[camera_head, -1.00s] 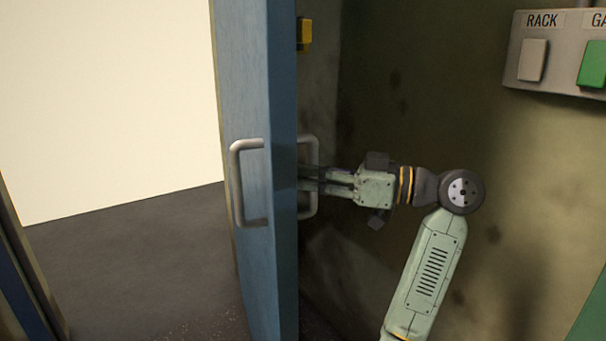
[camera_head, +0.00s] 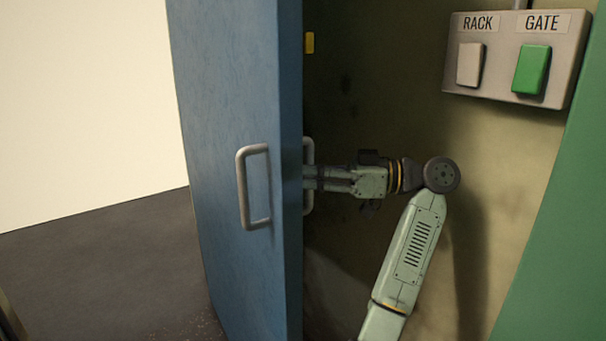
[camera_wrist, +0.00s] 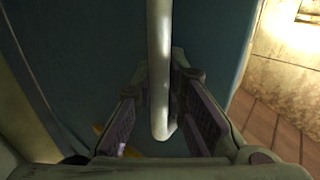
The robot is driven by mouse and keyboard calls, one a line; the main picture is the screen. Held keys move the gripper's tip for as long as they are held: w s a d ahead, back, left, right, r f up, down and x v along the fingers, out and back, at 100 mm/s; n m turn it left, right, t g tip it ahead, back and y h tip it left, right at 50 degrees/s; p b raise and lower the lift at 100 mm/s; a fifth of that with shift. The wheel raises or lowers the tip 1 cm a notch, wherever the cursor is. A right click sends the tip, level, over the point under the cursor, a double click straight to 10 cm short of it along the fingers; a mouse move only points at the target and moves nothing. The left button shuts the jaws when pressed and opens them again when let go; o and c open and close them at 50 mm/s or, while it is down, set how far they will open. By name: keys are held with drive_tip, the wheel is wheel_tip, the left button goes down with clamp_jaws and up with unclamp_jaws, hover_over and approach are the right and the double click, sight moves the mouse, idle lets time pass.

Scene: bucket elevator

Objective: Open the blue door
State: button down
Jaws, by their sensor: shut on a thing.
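The blue door (camera_head: 235,130) stands ajar in the head view, its edge facing me and its broad face turned left. One metal handle (camera_head: 243,190) is on that left face. A second metal handle (camera_head: 308,150) is on the right face, partly hidden by the door edge. My gripper (camera_head: 310,178) reaches in from the right and is shut on this second handle. In the wrist view the handle (camera_wrist: 160,70) runs between the two fingers of my gripper (camera_wrist: 160,105), with the door face (camera_wrist: 90,60) behind it.
A grey panel (camera_head: 515,85) with a pale RACK button (camera_head: 470,64) and a green GATE button (camera_head: 531,70) is on the right wall. A green surface (camera_head: 555,240) stands at the far right. Dark floor (camera_head: 100,250) lies open at left. A yellow piece (camera_head: 310,43) is behind the door.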

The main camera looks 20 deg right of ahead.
drive_tip(key=shift+s+d, duration=0.1)
drive_tip(key=shift+d, duration=0.15)
drive_tip(key=c, duration=1.8)
unclamp_jaws()
drive_tip(key=shift+s+d, duration=0.1)
drive_tip(key=shift+c, duration=0.2)
drive_tip(key=shift+o, duration=1.2)
drive_tip(key=v, duration=0.7)
drive_tip(key=shift+d, duration=0.1)
